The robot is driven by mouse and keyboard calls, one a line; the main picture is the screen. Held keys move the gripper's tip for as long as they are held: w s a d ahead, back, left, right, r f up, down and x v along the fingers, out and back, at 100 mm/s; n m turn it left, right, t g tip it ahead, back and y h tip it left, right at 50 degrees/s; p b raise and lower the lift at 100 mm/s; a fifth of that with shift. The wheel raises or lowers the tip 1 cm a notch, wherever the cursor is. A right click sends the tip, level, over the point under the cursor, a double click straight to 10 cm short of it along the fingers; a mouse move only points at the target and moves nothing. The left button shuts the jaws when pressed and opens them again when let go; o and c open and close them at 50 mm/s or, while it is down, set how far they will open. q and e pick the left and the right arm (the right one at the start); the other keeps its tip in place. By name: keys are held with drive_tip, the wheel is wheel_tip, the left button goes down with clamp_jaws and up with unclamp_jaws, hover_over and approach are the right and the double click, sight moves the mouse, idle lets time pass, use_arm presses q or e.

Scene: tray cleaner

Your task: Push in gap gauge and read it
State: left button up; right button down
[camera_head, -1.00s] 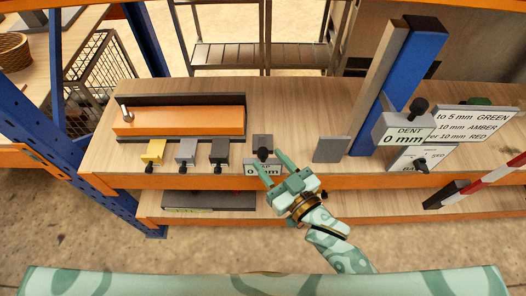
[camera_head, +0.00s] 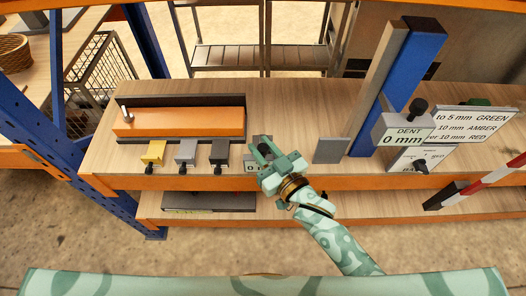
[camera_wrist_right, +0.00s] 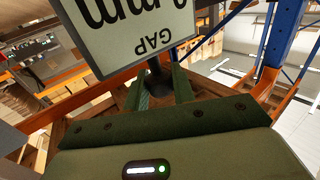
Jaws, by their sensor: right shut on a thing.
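The gap gauge (camera_head: 252,167) stands at the front edge of the bench, with a grey body and a pale label. In the head view my right gripper (camera_head: 263,151) covers most of it, and only part of its reading, starting with 0, shows. In the right wrist view the gauge's label (camera_wrist_right: 128,32) is upside down and reads GAP, with "mm" cut off by the frame. My right gripper's fingers (camera_wrist_right: 160,92) are shut on the gauge's black knob (camera_wrist_right: 158,72). My left gripper is out of view.
Yellow, grey and dark blocks (camera_head: 186,153) with black knobs stand left of the gauge, before an orange beam (camera_head: 178,122). Right are a grey plate (camera_head: 331,150), a blue post (camera_head: 400,85), a DENT gauge (camera_head: 402,135) reading 0 mm and a colour-limit sign (camera_head: 475,122).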

drive_tip(key=w, duration=0.4)
drive_tip(key=shift+r, duration=0.1)
drive_tip(key=c, duration=1.3)
unclamp_jaws()
drive_tip(key=shift+c, duration=0.2)
drive_tip(key=shift+o, duration=0.5)
drive_tip(key=shift+w, duration=0.15)
drive_tip(key=p+v, duration=0.2)
drive_tip(key=v, duration=1.4)
